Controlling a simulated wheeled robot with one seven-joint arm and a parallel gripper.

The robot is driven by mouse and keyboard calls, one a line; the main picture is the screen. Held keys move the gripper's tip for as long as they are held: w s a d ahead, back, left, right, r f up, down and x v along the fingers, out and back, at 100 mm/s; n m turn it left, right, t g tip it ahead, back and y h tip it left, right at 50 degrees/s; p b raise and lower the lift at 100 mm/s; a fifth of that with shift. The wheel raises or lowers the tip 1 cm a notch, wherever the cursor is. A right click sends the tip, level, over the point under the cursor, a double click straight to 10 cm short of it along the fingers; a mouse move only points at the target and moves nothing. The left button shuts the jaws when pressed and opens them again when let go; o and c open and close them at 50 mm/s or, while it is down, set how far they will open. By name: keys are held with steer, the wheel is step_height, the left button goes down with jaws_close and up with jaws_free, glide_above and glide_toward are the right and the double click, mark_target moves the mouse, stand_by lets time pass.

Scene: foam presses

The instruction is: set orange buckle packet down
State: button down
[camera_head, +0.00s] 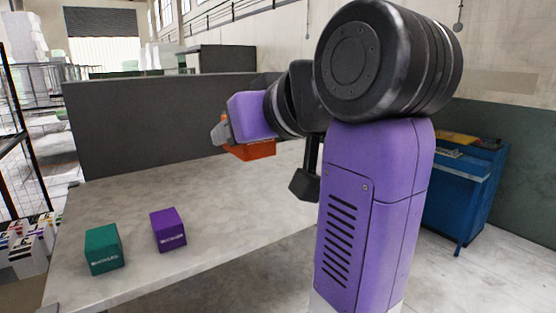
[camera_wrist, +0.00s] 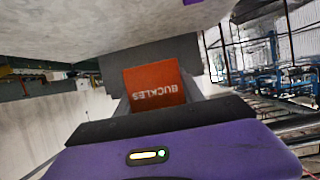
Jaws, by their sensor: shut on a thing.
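The orange buckle packet (camera_wrist: 154,86) is a small box with "BUCKLES" in white on its face. My gripper (camera_head: 228,143) is shut on it. In the head view the orange packet (camera_head: 252,150) shows just below my gripper, over the far part of the grey table (camera_head: 215,250). It appears to be held above the tabletop, though its exact height is hard to judge. My arm hides part of the table to the right. In the wrist view the packet sits between the two fingers.
A teal box (camera_head: 103,249) and a purple box (camera_head: 168,230) stand on the table at the near left. A dark grey panel (camera_head: 150,120) rises behind the table's far edge. A blue cabinet (camera_head: 465,190) stands to the right. The tabletop between the purple box and my arm is clear.

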steer(key=shift+s+d+f, duration=0.3)
steer(key=shift+d+f, duration=0.05)
steer(key=shift+f, duration=0.25)
steer(key=shift+s+d+f, duration=0.25)
steer(key=shift+d+f, duration=0.1)
steer(key=shift+f, duration=0.25)
steer(key=s+d+f+m+h, duration=0.2)
steer(key=d+f, duration=0.6)
steer(key=f, duration=1.1)
steer(key=s+d+f+m+t+h+b, duration=0.1)
steer(key=s+d+f, duration=0.6)
steer(key=f, duration=1.3)
steer(key=s+d+f+m+t+h, duration=0.1)
steer(key=s+d+f+m+h, duration=0.2)
steer(key=d+f, duration=0.6)
step_height(320, 180, down, 11)
steer(key=shift+s+d+m+h+b, duration=0.2)
steer(key=shift+s+m+h+b, duration=0.2)
steer(key=shift+s+h, duration=0.45)
